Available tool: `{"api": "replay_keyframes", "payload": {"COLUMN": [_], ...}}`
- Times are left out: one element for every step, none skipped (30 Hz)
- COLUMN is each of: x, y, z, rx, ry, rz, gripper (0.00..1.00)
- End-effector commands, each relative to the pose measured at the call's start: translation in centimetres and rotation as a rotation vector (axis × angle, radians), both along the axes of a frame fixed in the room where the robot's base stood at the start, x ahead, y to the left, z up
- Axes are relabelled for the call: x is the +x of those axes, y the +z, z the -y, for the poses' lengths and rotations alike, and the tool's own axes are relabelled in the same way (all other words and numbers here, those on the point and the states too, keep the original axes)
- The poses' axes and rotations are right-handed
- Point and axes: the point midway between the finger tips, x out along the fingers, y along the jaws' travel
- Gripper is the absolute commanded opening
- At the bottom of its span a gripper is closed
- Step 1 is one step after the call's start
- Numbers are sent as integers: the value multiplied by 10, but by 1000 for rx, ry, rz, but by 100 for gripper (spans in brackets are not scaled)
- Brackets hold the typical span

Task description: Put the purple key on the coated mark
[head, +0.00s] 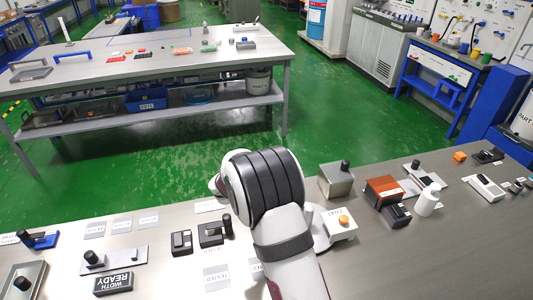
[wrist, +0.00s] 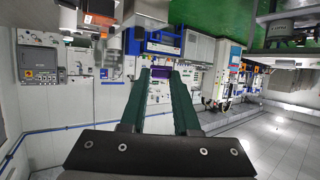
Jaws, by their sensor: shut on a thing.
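The purple key (wrist: 160,67) shows as a small purple piece between the fingertips of my gripper (wrist: 160,71) in the wrist view. The two dark green fingers are shut on it. In the head view my arm hides the gripper and the key. Flat pale marks lie on the near bench; one reads TESTED (head: 216,277). Another pale mark (head: 256,268) is partly hidden by my arm. A row of small marks (head: 122,225) lies at the left, too small to read. I cannot tell which is the coated mark.
Black blocks (head: 211,234) stand left of my arm. A WIDTH READY block (head: 113,283) is at front left. A white box with an orange button (head: 342,222), a brown block (head: 382,191) and a white mug (head: 427,200) stand right. A second table (head: 150,60) is beyond the green floor.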

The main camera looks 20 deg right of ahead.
Motion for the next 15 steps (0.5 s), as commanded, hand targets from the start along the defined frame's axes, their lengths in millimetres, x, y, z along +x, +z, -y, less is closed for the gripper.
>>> {"api": "replay_keyframes", "payload": {"x": [1, 1, 1, 0, 0, -1, -1, -1, -1, -1, -1, -1, -1, -1, -1], "y": [-23, -34, -46, -53, -59, -64, -67, -69, -70, -70, -70, -70, -70, -70, -70], "z": [10, 15, 20, 23, 25, 28, 29, 30, 30, 30, 30, 30, 30, 30, 30], "rx": [-2, -1, -1, -1, 0, 0, 0, 0, 1, 1, 1, 1, 1, 1, 1], "ry": [-40, -61, -85, -98, -109, -119, -124, -128, -129, -131, -130, -129, -129, -129, -129], "rz": [-7, -6, -5, -4, -3, -4, -4, -2, -2, -1, -1, -2, -2, -3, -3], "gripper": [0, 0, 0, 0, 0, 0, 0, 0, 0, 0, 0, 0, 0, 0, 0]}}
